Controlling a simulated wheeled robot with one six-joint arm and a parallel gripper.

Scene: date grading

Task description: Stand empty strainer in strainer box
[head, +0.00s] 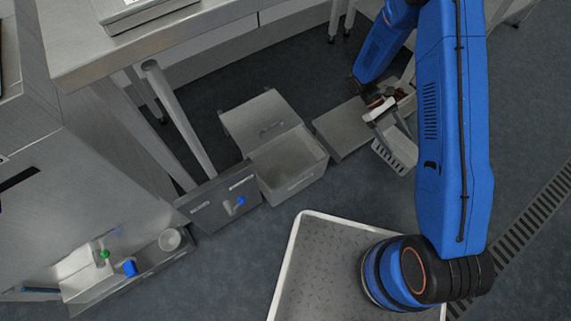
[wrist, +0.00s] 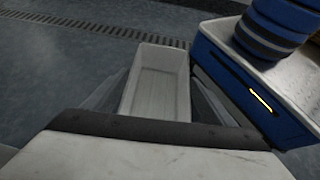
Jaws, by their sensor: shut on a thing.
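My gripper (head: 384,107) is at the upper right of the head view, shut on a pale, slotted strainer (head: 396,152). The strainer hangs down from the jaws, clear to the right of the steel box, and my arm partly hides it. In the wrist view the strainer (wrist: 158,84) appears as a long pale basket with an empty inside. An open steel box (head: 292,162), which looks like the strainer box, stands on the floor left of my gripper. Its inside looks empty, and a lid-like panel with a handle (head: 268,128) lies at its back edge.
A flat grey plate or lid (head: 345,129) lies between the box and the strainer. A panel with a blue-handled tap (head: 222,203) stands left of the box. A steel table (head: 100,50) is at the upper left. A floor drain (head: 530,215) runs at the right.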

